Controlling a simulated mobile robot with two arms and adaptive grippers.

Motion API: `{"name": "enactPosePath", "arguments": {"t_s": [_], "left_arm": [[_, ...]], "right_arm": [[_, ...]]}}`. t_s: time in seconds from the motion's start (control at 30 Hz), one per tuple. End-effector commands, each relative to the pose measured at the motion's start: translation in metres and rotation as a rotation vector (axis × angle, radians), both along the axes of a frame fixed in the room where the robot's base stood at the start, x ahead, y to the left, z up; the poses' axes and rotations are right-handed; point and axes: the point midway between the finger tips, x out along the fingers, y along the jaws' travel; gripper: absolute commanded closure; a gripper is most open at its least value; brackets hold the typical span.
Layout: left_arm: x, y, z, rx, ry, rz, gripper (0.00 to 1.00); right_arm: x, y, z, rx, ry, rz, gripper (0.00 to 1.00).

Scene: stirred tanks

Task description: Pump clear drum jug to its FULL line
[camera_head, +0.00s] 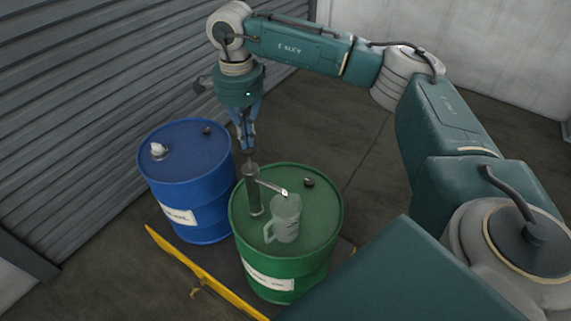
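The green drum (325,225) stands in the lower middle. A dark hand pump (254,193) rises from its lid, and its thin spout reaches right, ending over the mouth of a clear jug (287,222). The jug stands upright on the drum lid with its handle at the left. I cannot make out its liquid level or FULL line. My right gripper (247,149) points down above the pump, its blue fingers closed around the top of the pump rod, the pump handle. The fingers hide part of the handle. My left gripper is not in view.
A blue drum (185,178) with a white cap stands close left of the green one. A yellow bar (202,272) runs along the floor in front of the drums. A grey ribbed shutter (80,110) is at the left. Floor behind the green drum is clear.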

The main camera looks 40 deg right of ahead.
Motion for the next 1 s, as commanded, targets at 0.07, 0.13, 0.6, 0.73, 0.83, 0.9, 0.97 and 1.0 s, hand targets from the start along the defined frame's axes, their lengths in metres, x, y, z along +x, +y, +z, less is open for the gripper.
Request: {"name": "enactPosePath", "arguments": {"t_s": [0.07, 0.13, 0.6, 0.73, 0.83, 0.9, 0.97, 1.0], "left_arm": [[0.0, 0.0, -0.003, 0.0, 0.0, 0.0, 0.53], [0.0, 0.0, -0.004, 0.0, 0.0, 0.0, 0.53], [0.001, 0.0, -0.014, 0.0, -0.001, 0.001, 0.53], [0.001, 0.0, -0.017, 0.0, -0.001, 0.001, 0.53], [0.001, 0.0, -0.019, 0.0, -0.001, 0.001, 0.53], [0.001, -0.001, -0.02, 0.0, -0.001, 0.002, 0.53], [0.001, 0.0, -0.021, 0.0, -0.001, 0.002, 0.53], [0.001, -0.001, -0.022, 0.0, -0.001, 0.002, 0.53]], "right_arm": [[0.0, 0.0, -0.004, 0.0, 0.0, 0.0, 1.0], [0.0, 0.0, -0.006, 0.0, 0.0, 0.0, 1.0], [-0.001, 0.0, -0.021, 0.0, 0.002, 0.0, 1.0], [-0.001, 0.0, -0.025, -0.001, 0.002, 0.0, 1.0], [-0.001, 0.0, -0.028, -0.001, 0.002, 0.0, 1.0], [-0.001, 0.0, -0.03, -0.001, 0.002, 0.0, 1.0], [-0.001, 0.0, -0.032, -0.001, 0.002, 0.0, 1.0], [-0.001, 0.0, -0.033, -0.001, 0.002, 0.001, 1.0]]}}
